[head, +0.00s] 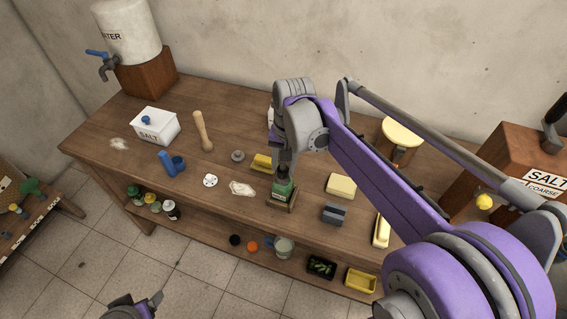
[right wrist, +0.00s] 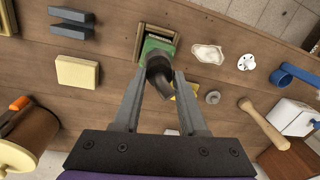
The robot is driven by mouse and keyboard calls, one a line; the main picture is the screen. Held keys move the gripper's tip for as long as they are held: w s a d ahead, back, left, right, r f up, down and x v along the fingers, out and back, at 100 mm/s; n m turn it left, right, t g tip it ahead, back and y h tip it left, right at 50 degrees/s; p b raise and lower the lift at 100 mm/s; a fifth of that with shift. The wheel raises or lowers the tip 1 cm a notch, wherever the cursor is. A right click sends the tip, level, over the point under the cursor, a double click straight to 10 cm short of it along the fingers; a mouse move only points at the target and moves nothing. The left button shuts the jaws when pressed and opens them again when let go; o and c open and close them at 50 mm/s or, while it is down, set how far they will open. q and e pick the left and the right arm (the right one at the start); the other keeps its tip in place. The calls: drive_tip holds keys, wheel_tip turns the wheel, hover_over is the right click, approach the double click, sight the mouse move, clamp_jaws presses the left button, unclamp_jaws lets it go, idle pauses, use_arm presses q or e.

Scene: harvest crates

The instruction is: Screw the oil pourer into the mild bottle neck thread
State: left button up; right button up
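The green bottle (head: 281,190) with a pale label stands upright in a small wooden holder (head: 292,205) on the bench. It also shows in the right wrist view (right wrist: 152,44). My right gripper (head: 284,168) is directly above it, pointing down. In the right wrist view, its two fingers (right wrist: 160,74) close on the dark oil pourer (right wrist: 161,70), one on each side. The pourer overlaps the bottle top, hiding the neck and thread; I cannot tell how far it is seated. My left gripper (head: 140,306) is partly visible at the bottom edge, low and away from the bench.
A yellow block (head: 262,162) stands close behind the bottle, with a cloth-like white patch (head: 242,188) to its left. A pale yellow block (head: 341,185) and a grey block (head: 334,213) lie to the right. A wooden pestle (head: 202,131) and salt box (head: 155,126) are farther left.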

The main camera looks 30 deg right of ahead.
sight(287, 170)
drive_tip(key=shift+c, duration=0.6)
drive_tip(key=m, duration=0.5)
drive_tip(key=shift+m, duration=0.4)
drive_tip(key=o, duration=1.1)
drive_tip(key=shift+m, duration=0.3)
drive_tip(key=shift+c, duration=0.2)
wheel_tip(287, 170, up, 12)
drive_tip(key=s, duration=0.1)
drive_tip(key=shift+d, duration=0.2)
